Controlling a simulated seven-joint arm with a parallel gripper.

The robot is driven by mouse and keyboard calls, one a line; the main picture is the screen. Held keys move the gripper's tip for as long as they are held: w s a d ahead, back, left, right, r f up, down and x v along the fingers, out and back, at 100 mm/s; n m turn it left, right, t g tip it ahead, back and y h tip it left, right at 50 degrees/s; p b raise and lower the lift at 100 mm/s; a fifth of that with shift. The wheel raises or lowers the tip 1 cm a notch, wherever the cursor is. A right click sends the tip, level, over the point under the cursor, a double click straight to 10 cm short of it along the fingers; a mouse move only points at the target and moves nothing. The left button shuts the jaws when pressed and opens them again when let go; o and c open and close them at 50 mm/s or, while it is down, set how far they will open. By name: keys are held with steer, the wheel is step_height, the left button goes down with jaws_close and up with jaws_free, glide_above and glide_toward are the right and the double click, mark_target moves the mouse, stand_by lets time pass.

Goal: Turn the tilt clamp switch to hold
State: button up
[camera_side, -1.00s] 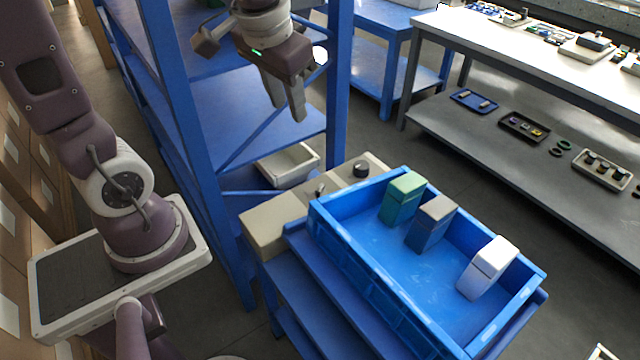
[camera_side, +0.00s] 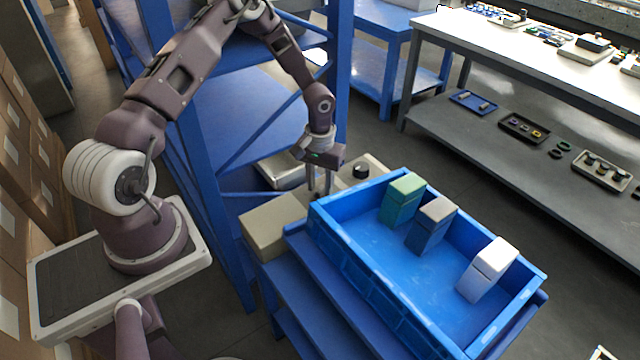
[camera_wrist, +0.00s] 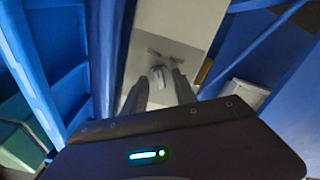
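The tilt clamp switch (camera_wrist: 158,74) is a small light lever on the beige control box (camera_side: 272,225); it shows in the wrist view, with dark marks on the panel beside it. In the side view my gripper covers it. My gripper (camera_side: 319,192) points down over the box. In the wrist view its two fingers (camera_wrist: 160,85) stand apart, one on each side of the switch, with a narrow gap. I cannot tell whether either finger touches the lever. The labels and the lever's exact setting are too small to read.
A black knob (camera_side: 361,171) stands on the box right of my gripper. A blue crate (camera_side: 365,265) with green, grey and white cartons stands close in front.

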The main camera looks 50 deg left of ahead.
steer(key=shift+f, duration=0.1)
jaws_close()
stand_by(0.3)
steer(key=m, duration=1.1)
steer(key=shift+m, duration=0.6)
jaws_free()
